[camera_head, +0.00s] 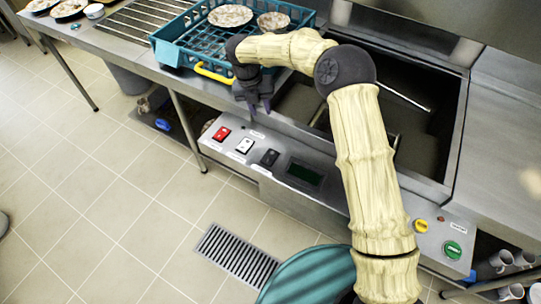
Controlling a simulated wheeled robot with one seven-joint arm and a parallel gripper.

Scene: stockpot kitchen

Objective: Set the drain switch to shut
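A sloping grey control panel (312,192) runs along the front of the sink.
A dark display (304,172), a yellow button (420,225) and a green knob (452,250) are also on the panel. A blue dish rack (178,52) with a yellow handle and plates stands behind my gripper. My arm crosses the sink basin (425,130). The tiled floor in front is mostly clear.

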